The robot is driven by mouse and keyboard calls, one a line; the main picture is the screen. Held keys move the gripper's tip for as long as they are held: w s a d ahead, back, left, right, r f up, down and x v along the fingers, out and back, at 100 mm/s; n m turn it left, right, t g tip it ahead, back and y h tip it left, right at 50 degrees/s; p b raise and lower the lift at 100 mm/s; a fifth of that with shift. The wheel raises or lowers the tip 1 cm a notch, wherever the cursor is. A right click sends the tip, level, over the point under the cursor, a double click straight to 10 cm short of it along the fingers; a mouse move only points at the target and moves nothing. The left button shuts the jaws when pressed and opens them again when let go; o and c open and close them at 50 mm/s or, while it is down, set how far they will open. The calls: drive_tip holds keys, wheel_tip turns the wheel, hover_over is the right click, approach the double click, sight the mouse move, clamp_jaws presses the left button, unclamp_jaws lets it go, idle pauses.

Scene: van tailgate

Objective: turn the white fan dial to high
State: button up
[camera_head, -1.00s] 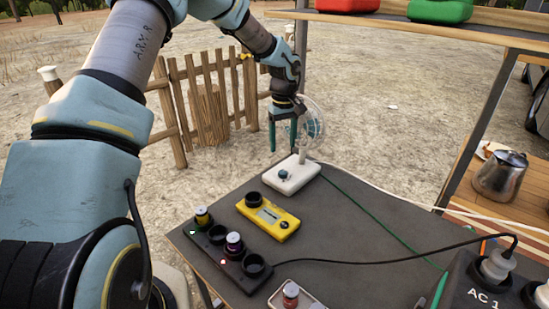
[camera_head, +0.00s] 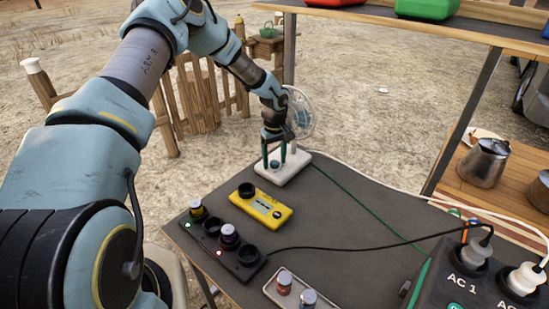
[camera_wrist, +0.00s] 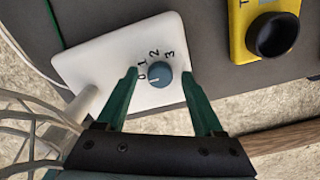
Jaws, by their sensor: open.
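The white fan stands at the table's far edge, with its round cage (camera_head: 303,112) above a white base (camera_head: 293,172). The base also fills the middle of the wrist view (camera_wrist: 95,62). Its blue-grey dial (camera_wrist: 159,77) sits among the marks 0, 1, 2 and 3. A pale line on the dial appears to point left, towards the 0. My gripper (camera_head: 274,164) is open, pointing down over the base. In the wrist view its green fingers (camera_wrist: 160,75) stand on either side of the dial, with a gap showing on both sides. Finger height above the base is hard to tell.
A yellow meter (camera_head: 262,206) with a black knob lies nearer on the table. A black strip with sockets (camera_head: 228,252) and a small tray (camera_head: 296,287) are closer still. A green cable (camera_head: 345,188) and white cable run right. A shelf post (camera_head: 462,125) rises behind.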

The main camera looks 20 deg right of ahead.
clamp_jaws()
idle(0.5)
